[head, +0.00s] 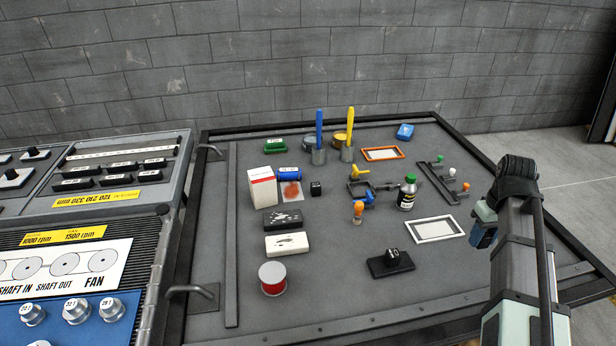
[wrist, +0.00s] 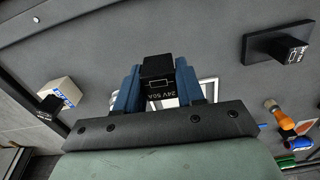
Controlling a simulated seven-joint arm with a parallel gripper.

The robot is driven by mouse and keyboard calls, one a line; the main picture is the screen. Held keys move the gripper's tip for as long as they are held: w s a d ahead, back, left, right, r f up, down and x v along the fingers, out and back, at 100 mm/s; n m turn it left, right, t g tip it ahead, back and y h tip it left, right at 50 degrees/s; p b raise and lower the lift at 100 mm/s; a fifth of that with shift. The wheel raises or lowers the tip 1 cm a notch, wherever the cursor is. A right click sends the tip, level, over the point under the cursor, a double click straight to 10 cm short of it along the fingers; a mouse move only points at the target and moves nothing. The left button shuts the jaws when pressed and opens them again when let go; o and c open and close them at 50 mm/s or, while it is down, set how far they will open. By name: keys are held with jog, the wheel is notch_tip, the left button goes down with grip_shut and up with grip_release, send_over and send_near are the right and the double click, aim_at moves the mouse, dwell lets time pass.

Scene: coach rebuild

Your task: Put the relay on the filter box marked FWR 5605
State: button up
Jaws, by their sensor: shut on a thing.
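My gripper (wrist: 157,88) is shut on a black cube relay marked 24V 50A (wrist: 160,80), held between its blue fingers. In the head view my gripper (head: 483,226) hangs above the right part of the table; the relay is hidden there. A pale box with a blue label (wrist: 62,92) lies at the left of the wrist view, with a black block (wrist: 48,106) on or against it. My arm seems to hide this box in the head view. A white and red box (head: 262,186) stands left on the table. I cannot read FWR 5605 on either box.
Another black relay (head: 393,257) sits on a black base (head: 380,268), also in the wrist view (wrist: 290,50). A white frame (head: 435,229), a dark bottle (head: 407,196) and a small black cube (head: 316,188) are nearby.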

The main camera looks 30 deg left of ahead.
jog(key=s+a+r+n, duration=0.1)
jog(key=s+a+n, duration=0.15)
jog(key=a, duration=0.95)
jog(key=s+a+r+n, duration=0.15)
jog(key=s+a, duration=0.25)
jog(key=a, duration=0.8)
notch_tip(320, 180, up, 8)
jog(key=r+m, duration=0.1)
jog(key=m, duration=0.2)
send_over(261, 175)
jog(key=shift+f, duration=5.15)
jog(key=shift+f, duration=0.1)
jog(key=o, duration=1)
